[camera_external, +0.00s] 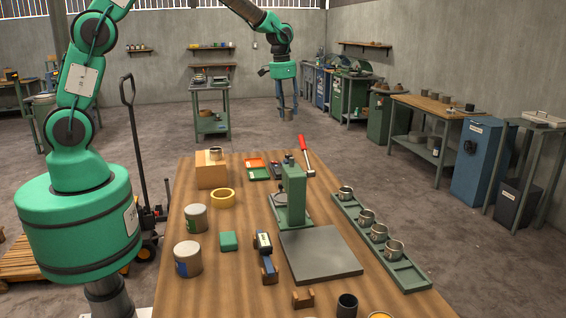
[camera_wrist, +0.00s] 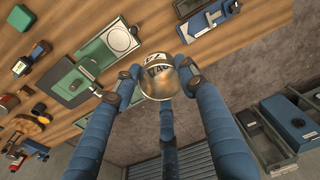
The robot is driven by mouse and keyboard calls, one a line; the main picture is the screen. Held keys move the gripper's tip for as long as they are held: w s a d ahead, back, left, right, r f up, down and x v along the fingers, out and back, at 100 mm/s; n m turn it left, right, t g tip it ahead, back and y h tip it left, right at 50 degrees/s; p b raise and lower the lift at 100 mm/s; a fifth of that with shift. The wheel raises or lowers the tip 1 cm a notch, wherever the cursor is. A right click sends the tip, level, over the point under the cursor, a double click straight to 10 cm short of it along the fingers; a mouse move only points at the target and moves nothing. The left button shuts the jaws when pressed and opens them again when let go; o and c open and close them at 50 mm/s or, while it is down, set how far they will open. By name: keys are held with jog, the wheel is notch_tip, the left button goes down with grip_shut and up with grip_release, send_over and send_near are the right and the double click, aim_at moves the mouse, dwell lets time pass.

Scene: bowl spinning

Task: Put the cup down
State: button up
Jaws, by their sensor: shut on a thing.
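My gripper (camera_external: 287,103) is raised past the far end of the wooden workbench, well above the floor in the picture. It is shut on a small metal cup (camera_external: 287,115). In the wrist view, the blue fingers of my gripper (camera_wrist: 158,80) close around the same shiny cup (camera_wrist: 160,76), which has dark lettering on its side. Several similar metal cups (camera_external: 366,217) stand in a row in a long green tray (camera_external: 415,279) on the bench's right side.
A green stand (camera_external: 293,192) rises mid-bench, beside a grey plate (camera_external: 320,254). Tins (camera_external: 187,260), a yellow tape roll (camera_external: 222,198) and a box (camera_external: 211,175) occupy the left side. A red-handled tool (camera_external: 305,155) lies at the far end. Bare wood (camera_external: 225,285) shows at the front left.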

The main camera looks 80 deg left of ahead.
jog(key=s+a+b, duration=0.1)
jog(key=s+a, duration=0.4)
jog(key=s, duration=0.6)
jog(key=s+a, duration=0.5)
jog(key=s, duration=0.5)
jog(key=s+f+b, duration=0.1)
jog(key=s+f, duration=0.1)
jog(key=s, duration=0.8)
jog(key=s+f+b, duration=0.1)
jog(key=s+f, duration=0.1)
jog(key=s, duration=0.8)
notch_tip(320, 180, down, 11)
jog(key=shift+s+d+r, duration=0.2)
jog(key=shift+s+d, duration=0.15)
jog(key=shift+d, duration=0.05)
jog(key=shift+w+a, duration=0.1)
jog(key=w+a, duration=0.3)
jog(key=a, duration=0.1)
jog(key=w+a+f, duration=0.1)
jog(key=w+a, duration=0.2)
jog(key=w, duration=0.1)
jog(key=w+a+p, duration=0.1)
jog(key=w+a, duration=0.2)
jog(key=a, duration=0.1)
jog(key=shift+w+a+f, duration=0.25)
jog(key=shift+w+a, duration=0.05)
jog(key=shift+w, duration=0.05)
jog(key=shift+f, duration=0.1)
jog(key=shift+f, duration=1.65)
